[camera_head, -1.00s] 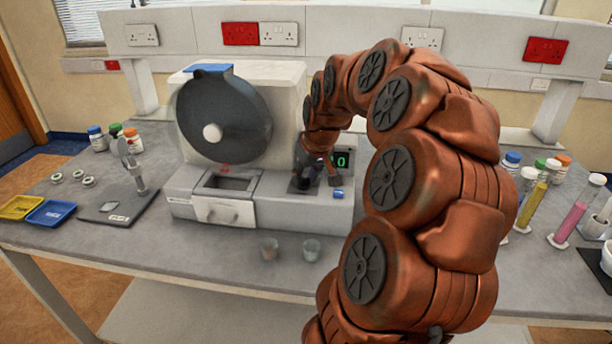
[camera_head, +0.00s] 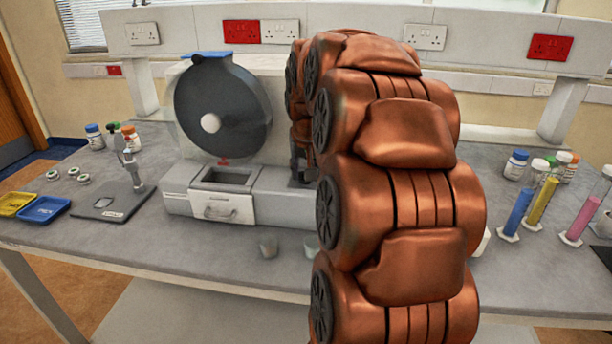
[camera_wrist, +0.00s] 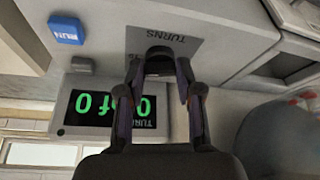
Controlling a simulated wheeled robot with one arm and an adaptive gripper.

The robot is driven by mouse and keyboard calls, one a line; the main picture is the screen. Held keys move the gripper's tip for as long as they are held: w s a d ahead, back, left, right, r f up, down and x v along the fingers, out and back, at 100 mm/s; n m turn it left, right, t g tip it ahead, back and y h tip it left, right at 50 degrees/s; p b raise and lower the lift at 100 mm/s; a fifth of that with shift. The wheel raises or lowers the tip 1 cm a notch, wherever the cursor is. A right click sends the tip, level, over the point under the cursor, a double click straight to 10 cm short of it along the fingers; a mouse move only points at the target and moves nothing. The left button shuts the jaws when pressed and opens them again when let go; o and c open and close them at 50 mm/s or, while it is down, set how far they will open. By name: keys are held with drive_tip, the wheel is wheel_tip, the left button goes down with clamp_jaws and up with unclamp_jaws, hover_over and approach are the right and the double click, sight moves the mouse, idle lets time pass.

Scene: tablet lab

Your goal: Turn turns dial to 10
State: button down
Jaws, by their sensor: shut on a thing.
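The turns dial (camera_wrist: 159,53) is a dark knob on a grey plate marked TURNS, upside down in the wrist view. My gripper (camera_wrist: 160,78) is shut on the dial, one finger on each side. A small number mark shows beside the left finger, but I cannot read the dial's setting. A black display (camera_wrist: 88,110) with green digits sits below the dial in the wrist view; my gripper hides part of it, and zeros show. In the head view my arm hides the dial and most of my gripper (camera_head: 298,170).
A blue RUN button (camera_wrist: 66,29) is close to the dial. The machine's dark round drum (camera_head: 225,108) and white drawer (camera_head: 222,208) are left of my arm. Coloured tubes (camera_head: 519,212) stand at the right.

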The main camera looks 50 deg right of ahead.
drive_tip(key=c, duration=0.8)
unclamp_jaws()
drive_tip(key=shift+o, duration=0.2)
drive_tip(key=shift+r, duration=0.1)
drive_tip(key=v, duration=1.2)
